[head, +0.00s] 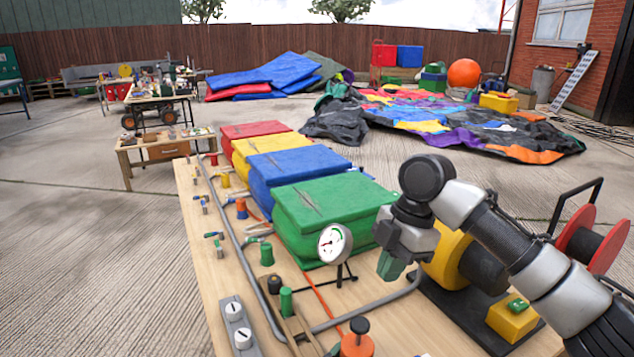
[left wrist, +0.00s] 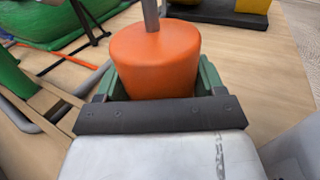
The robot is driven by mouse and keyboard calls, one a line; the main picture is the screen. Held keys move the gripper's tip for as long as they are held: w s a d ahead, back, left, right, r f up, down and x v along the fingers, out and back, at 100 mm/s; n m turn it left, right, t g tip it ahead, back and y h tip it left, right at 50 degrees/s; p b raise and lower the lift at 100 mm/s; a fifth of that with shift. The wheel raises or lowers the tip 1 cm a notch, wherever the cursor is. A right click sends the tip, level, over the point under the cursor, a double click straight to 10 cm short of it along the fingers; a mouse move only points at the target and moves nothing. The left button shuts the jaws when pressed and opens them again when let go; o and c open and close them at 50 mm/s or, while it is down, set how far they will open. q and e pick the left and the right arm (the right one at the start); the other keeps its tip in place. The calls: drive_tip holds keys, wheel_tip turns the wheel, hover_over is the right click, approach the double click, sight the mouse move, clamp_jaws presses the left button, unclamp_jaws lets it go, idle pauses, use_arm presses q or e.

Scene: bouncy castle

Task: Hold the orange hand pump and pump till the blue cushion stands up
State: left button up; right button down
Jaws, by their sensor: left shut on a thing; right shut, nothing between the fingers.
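The orange hand pump (head: 357,346) stands at the near edge of the wooden bench, with a black knob on top. In the left wrist view its orange body (left wrist: 155,55) sits between the green fingers of my left gripper (left wrist: 158,80), which is shut on it. A grey rod rises from its top. The blue cushion (head: 300,168) lies between the yellow and green cushions as a full, boxy block with a slightly creased top. My right gripper (head: 391,265) is shut and empty, hanging right of the gauge and apart from the pump.
A round gauge (head: 334,243) stands before the green cushion (head: 330,205). Grey pipe, valves and an orange hose run along the bench (head: 215,270). A yellow blower (head: 447,259) and a red reel (head: 590,240) are at right. A deflated castle (head: 460,120) lies behind.

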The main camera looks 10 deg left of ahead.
wheel_tip(320, 180, up, 4)
hover_over(368, 326)
drive_tip(key=w+d, duration=0.1)
drive_tip(key=d, duration=0.1)
drive_tip(key=shift+w, duration=0.15)
drive_tip(key=x, duration=1.2)
drive_tip(key=shift+w+d+f, duration=0.25)
drive_tip(key=shift+d+f, duration=0.05)
drive_tip(key=shift+f, duration=0.75)
drive_tip(key=shift+f, duration=2.1)
